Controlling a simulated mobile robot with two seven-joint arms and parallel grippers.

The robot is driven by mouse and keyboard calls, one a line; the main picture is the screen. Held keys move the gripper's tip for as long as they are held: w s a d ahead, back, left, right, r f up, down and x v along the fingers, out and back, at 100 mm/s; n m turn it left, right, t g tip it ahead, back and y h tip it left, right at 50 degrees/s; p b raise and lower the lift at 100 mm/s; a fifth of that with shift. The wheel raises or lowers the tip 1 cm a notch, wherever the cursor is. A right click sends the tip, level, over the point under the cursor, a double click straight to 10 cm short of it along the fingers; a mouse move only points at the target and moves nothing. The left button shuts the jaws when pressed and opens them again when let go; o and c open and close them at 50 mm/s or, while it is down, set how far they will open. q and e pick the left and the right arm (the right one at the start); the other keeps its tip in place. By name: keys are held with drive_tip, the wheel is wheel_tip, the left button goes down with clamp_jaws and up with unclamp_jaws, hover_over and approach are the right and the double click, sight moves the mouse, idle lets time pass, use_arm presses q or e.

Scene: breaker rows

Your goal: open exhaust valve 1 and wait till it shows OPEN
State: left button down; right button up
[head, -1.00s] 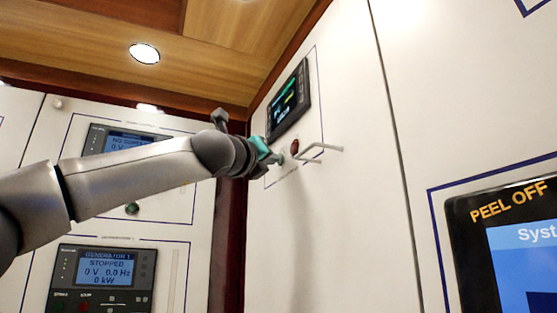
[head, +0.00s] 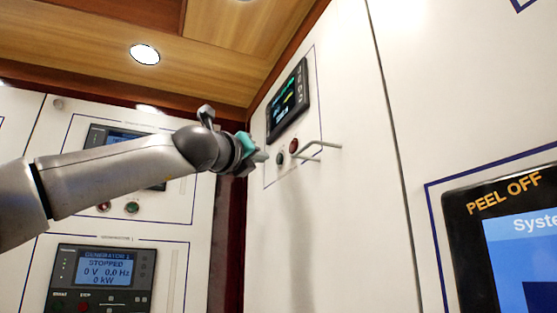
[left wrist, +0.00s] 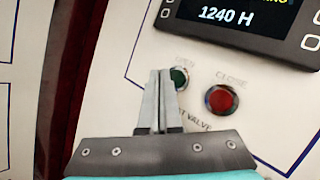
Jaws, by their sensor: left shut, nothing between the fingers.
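The exhaust valve panel's green OPEN button (head: 280,158) and red CLOSE button (head: 294,145) sit below a dark display (head: 288,103). In the left wrist view the green button (left wrist: 180,78) is partly hidden by my fingers, beside the red button (left wrist: 221,100). My left gripper (head: 263,157) is shut and empty, its tips just left of the green button and apart from it in the head view. The wrist view shows its fingers (left wrist: 160,75) pressed together. The display (left wrist: 245,20) reads "1240 H"; a yellow line above is cut off. My right gripper is not in view.
A pale handle (head: 318,149) juts from the wall just right of the buttons. The GENERATOR 1 panel (head: 100,280) reads STOPPED at lower left. A large screen (head: 520,250) is at the right. The white wall below the buttons is clear.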

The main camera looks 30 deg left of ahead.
use_arm(q)
drive_tip(key=shift+s+a, duration=1.4)
drive_tip(key=shift+s, duration=0.25)
